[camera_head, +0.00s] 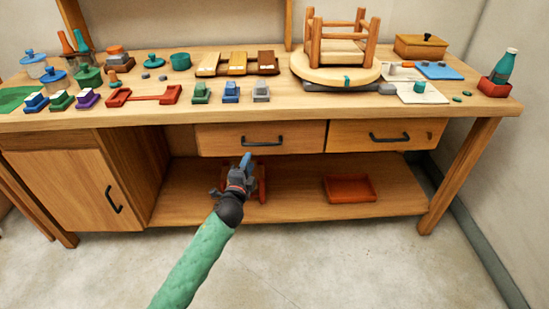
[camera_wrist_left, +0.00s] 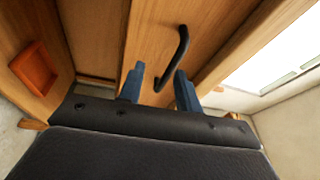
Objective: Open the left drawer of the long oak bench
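The long oak bench (camera_head: 370,205) has two drawers side by side under its top. The left drawer (camera_head: 305,140) looks closed and has a black bar handle (camera_head: 262,142). My left gripper (camera_head: 245,162) is just below and in front of this drawer, its tips a little under the handle's left part. In the left wrist view, its two blue fingers (camera_wrist_left: 159,72) are apart with nothing held. The black handle (camera_wrist_left: 183,45) rises just ahead, its near end between the finger lines. I cannot tell whether they touch it. My right gripper is in neither view.
The right drawer (camera_head: 380,135) looks closed. A cabinet door (camera_head: 75,190) is at the left. A red tray (camera_head: 350,188) lies on the lower shelf, and another red object (camera_head: 262,182) is partly behind my gripper. The bench top is crowded; the floor in front is clear.

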